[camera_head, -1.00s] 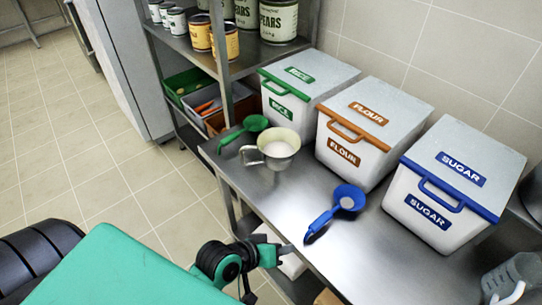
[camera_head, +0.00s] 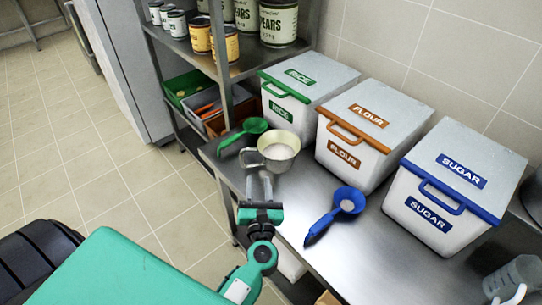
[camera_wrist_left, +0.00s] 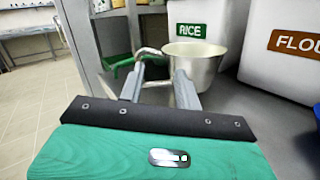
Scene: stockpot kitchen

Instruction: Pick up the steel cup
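The steel cup (camera_head: 283,158) stands upright on the steel counter with pale contents inside. Its handle (camera_head: 249,158) points left, towards the shelf side. My left gripper (camera_head: 259,184) is just in front of the cup's handle side, its fingers pointing at it. In the left wrist view the fingers (camera_wrist_left: 159,88) are apart, with the cup (camera_wrist_left: 203,60) beyond the right finger and its handle (camera_wrist_left: 147,52) ahead of the gap. Nothing is visibly held. The right finger hides part of the cup's lower side; contact cannot be told. My right gripper is out of view.
A green scoop (camera_head: 248,131) lies just behind the cup. A blue scoop (camera_head: 340,208) lies to its right. Rice (camera_head: 293,113), flour (camera_head: 344,159) and sugar (camera_head: 434,212) bins line the wall side. A shelf rack (camera_head: 222,70) stands behind. A clear jug (camera_head: 513,277) is at lower right.

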